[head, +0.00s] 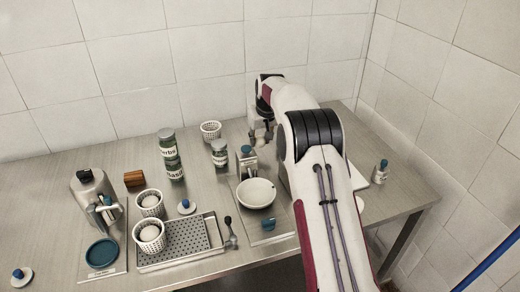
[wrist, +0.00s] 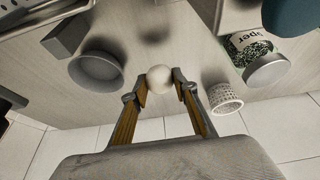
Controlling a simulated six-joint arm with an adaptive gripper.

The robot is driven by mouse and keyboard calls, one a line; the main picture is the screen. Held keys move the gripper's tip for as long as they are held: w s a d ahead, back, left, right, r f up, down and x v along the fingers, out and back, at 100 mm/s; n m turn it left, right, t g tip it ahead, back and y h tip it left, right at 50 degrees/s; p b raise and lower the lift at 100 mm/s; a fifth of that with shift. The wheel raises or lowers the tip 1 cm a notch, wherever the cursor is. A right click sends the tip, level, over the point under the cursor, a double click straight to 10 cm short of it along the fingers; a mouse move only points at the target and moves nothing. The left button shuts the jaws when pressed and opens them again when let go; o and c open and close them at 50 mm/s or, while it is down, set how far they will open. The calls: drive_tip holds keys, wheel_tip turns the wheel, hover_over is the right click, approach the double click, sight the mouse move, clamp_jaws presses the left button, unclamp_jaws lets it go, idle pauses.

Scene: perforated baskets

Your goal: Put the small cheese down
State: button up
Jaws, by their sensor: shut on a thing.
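The small cheese (wrist: 159,80) is a round white ball between the fingertips of my gripper (wrist: 159,86) in the wrist view. My gripper is shut on it. In the head view my gripper (head: 262,130) hangs near the back of the table, right of an empty white perforated basket (head: 210,132); I cannot make out the held cheese clearly there. The empty basket also shows in the wrist view (wrist: 226,104), to the right of the fingers and apart from them. Two more perforated baskets, one at the back (head: 151,212) and one in front (head: 148,247), each hold a white ball.
A pepper jar (head: 219,153) and stacked green jars (head: 172,168) stand near the empty basket. A white bowl (head: 256,194) sits on a small scale-like device. A perforated tray (head: 195,258) and a metal machine (head: 93,186) are at front left. Some back-left table is clear.

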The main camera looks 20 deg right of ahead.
drive_tip(key=shift+f, duration=0.25)
drive_tip(key=shift+f, duration=1.85)
drive_tip(key=shift+f, duration=0.2)
drive_tip(key=o, duration=1.1)
drive_tip(key=shift+r, duration=0.1)
drive_tip(key=v, duration=1.2)
drive_tip(key=shift+r, duration=0.1)
drive_tip(key=shift+s+a, duration=0.1)
